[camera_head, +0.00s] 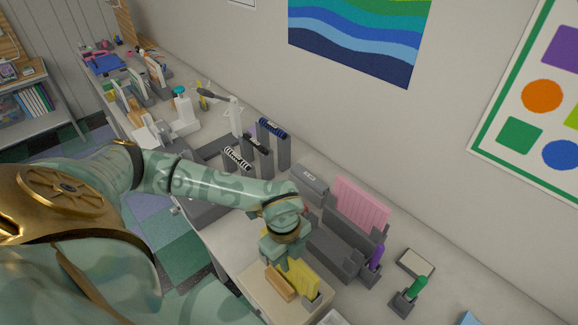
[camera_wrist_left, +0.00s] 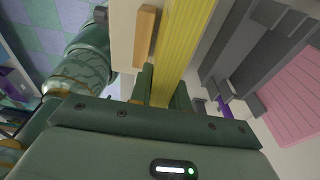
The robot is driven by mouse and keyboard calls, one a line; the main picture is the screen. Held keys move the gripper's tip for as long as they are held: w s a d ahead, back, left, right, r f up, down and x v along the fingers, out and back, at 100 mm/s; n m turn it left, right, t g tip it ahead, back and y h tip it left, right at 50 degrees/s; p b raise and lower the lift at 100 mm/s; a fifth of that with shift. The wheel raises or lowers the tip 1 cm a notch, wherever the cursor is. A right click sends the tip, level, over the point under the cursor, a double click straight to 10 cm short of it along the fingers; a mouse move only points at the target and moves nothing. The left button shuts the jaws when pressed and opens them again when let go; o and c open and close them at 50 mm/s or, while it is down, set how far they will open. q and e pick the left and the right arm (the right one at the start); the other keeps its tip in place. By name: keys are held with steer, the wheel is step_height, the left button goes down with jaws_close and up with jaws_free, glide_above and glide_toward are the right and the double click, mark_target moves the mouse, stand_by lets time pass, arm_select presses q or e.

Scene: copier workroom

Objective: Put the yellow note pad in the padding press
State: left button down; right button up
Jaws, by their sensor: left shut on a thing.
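The yellow note pad (camera_head: 303,277) stands on edge at the front of the counter in the head view. My left gripper (camera_head: 288,258) is above it, shut on its upper part. In the left wrist view the yellow note pad (camera_wrist_left: 182,45) runs up and away from between the fingers of my left gripper (camera_wrist_left: 163,90). A pale block with a wooden bar (camera_head: 280,282) is right beside the pad. A dark grey stand (camera_head: 338,242), possibly the padding press, is behind and right, with a pink pad (camera_head: 362,205) upright in it. My right gripper is not in view.
A green marker in a grey holder (camera_head: 408,296) and a small pale pad (camera_head: 415,263) lie to the right. Grey posts with rollers (camera_head: 265,145) stand farther back. The wall borders the counter. Some bare counter (camera_head: 370,292) shows right of the note pad.

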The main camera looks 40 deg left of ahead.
arm_select(q)
steer(key=shift+f+b, duration=0.55)
steer(key=shift+f, duration=0.3)
steer(key=c, duration=1.3)
jaws_free()
steer(key=shift+o, duration=0.2)
step_height(320, 180, up, 16)
steer(key=a, duration=0.2)
steer(key=shift+w+b, duration=0.15)
steer(key=shift+b, duration=0.25)
